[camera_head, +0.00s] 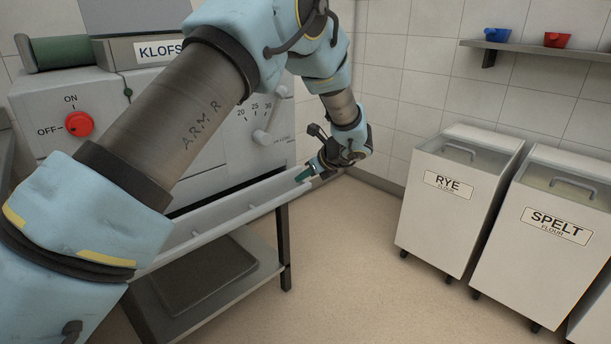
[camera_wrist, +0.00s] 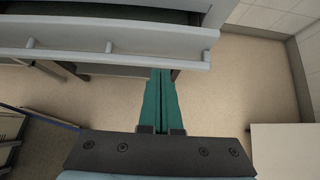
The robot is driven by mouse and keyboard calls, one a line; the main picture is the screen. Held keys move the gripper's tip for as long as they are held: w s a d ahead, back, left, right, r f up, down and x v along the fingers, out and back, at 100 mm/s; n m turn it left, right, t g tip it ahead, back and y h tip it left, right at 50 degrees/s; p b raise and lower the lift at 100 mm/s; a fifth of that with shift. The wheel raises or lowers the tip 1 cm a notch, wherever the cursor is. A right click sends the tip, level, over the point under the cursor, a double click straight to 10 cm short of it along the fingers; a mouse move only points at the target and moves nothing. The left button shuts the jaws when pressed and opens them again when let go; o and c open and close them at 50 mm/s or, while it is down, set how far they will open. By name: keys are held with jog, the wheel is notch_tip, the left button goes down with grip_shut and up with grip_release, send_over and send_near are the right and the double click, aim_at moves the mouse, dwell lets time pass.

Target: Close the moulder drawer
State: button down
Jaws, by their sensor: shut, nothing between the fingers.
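The moulder (camera_head: 190,150) is a pale grey machine with a red on-off knob, at the left of the head view. Its drawer (camera_head: 235,208) is a long, light grey piece that stands out from the machine's front, with a dark gap behind it. In the wrist view the drawer front (camera_wrist: 75,46) crosses the top, with a rail-like handle along it and a dark opening behind. My gripper (camera_head: 305,174) is at the drawer's right end, with its teal fingers shut and empty. In the wrist view the fingertips (camera_wrist: 161,74) appear at the drawer's lower edge; I cannot tell whether they touch it.
A stand with a dark lower shelf (camera_head: 205,272) is under the moulder. Wheeled RYE (camera_head: 450,215) and SPELT (camera_head: 535,240) flour bins stand at the right. A wall shelf (camera_head: 540,48) holds a blue and a red scoop. The floor between is clear. My arm hides part of the machine.

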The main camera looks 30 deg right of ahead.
aim_at(277, 183)
jog(key=w+f, duration=0.1)
jog(key=w, duration=0.1)
jog(key=w+a+f, duration=0.1)
jog(key=w+f, duration=0.1)
jog(key=w, duration=0.1)
jog(key=w+f+p, duration=0.1)
jog(key=w, duration=0.1)
jog(key=shift+w+a+f, duration=0.15)
jog(key=shift+w+a, duration=0.15)
jog(key=shift+a, duration=0.05)
jog(key=shift+w+a+f, duration=0.1)
jog(key=shift+w, duration=0.4)
jog(key=w, duration=0.2)
jog(key=w+a, duration=0.1)
jog(key=w, duration=0.1)
jog(key=shift+w+p, duration=0.3)
jog(key=shift+w, duration=0.35)
jog(key=shift+a, duration=0.1)
